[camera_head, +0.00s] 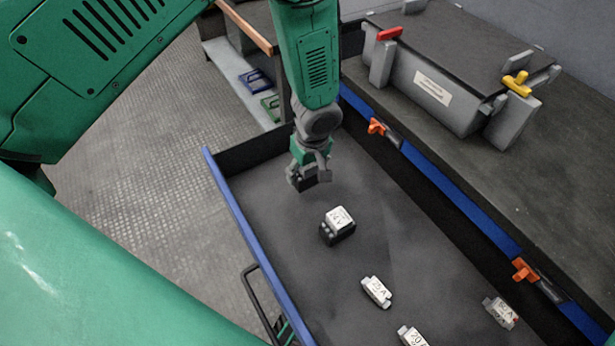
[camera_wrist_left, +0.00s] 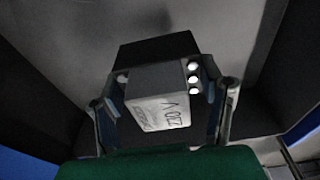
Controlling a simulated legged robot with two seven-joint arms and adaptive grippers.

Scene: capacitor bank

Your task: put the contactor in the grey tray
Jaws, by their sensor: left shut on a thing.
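My left gripper (camera_head: 308,174) hangs over the far end of a blue-edged drawer and is shut on a dark block. In the left wrist view, my left gripper (camera_wrist_left: 166,88) has a finger on each side of this contactor (camera_wrist_left: 160,112), which has a dark body, a white labelled face and several bright round terminals. Its dark part also shows in the head view (camera_head: 307,183). A second block like a contactor (camera_head: 338,222), white-topped with a black base, sits in the drawer, nearer than the gripper. I cannot make out a grey tray for certain. My right gripper is not in view.
The drawer (camera_head: 290,225) also holds small white labelled parts (camera_head: 377,291), (camera_head: 411,336), (camera_head: 501,312). A grey box (camera_head: 430,88) with red and yellow clamps stands on the bench. The drawer floor between the parts is clear.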

